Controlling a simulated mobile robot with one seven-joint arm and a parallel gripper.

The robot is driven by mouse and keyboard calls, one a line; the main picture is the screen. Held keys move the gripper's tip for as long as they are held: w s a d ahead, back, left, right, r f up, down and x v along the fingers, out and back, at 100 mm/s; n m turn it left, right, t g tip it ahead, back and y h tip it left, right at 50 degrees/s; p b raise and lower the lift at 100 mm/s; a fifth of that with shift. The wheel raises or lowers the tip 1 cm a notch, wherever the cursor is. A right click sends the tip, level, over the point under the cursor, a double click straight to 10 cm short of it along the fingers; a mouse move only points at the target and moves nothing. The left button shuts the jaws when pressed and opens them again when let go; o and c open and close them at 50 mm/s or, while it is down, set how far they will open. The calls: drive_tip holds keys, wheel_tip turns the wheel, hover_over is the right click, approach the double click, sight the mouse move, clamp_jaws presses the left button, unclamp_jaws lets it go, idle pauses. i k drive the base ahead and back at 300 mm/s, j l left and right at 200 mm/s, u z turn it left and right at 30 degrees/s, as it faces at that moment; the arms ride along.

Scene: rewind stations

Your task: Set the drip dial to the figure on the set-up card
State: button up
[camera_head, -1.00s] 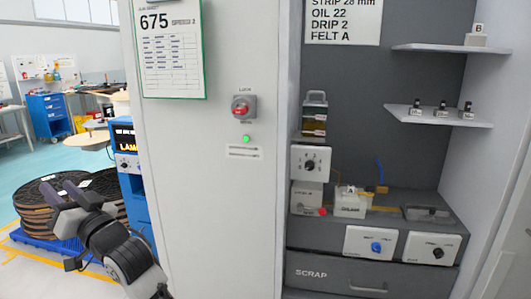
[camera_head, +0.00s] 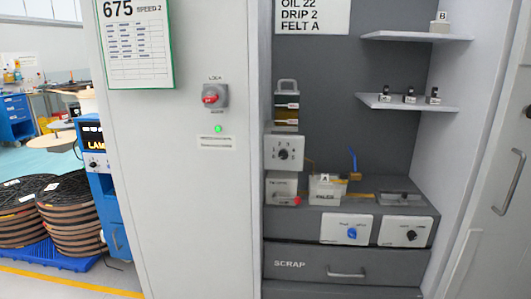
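The set-up card (camera_head: 311,14) at the top of the dark grey bay reads OIL 22, DRIP 2, FELT A; its top is cut off. A white box with a black dial (camera_head: 284,154) and marks around it sits below an oil bottle (camera_head: 286,112) at the bay's left side. It looks like the drip dial, but its figures and setting are too small to read. Lower down are a panel with a blue knob (camera_head: 351,233) and a panel with a black knob (camera_head: 411,235); their labels are illegible. My gripper is not in view.
A white cabinet front left of the bay carries a red knob (camera_head: 210,97), a green light (camera_head: 218,128) and a 675 sheet (camera_head: 137,45). Shelves (camera_head: 407,103) hold small blocks. A SCRAP drawer (camera_head: 320,264) is below. A handled door (camera_head: 490,190) stands right.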

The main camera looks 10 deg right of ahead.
sight(283, 154)
drive_tip(key=i+l, duration=0.1)
drive_tip(key=l, duration=0.2)
drive_tip(key=i+l+u, duration=0.1)
drive_tip(key=l, duration=0.25)
drive_tip(key=i+l, duration=0.15)
drive_tip(key=l, duration=0.2)
drive_tip(key=i+l+u, duration=0.1)
drive_tip(key=l, duration=0.2)
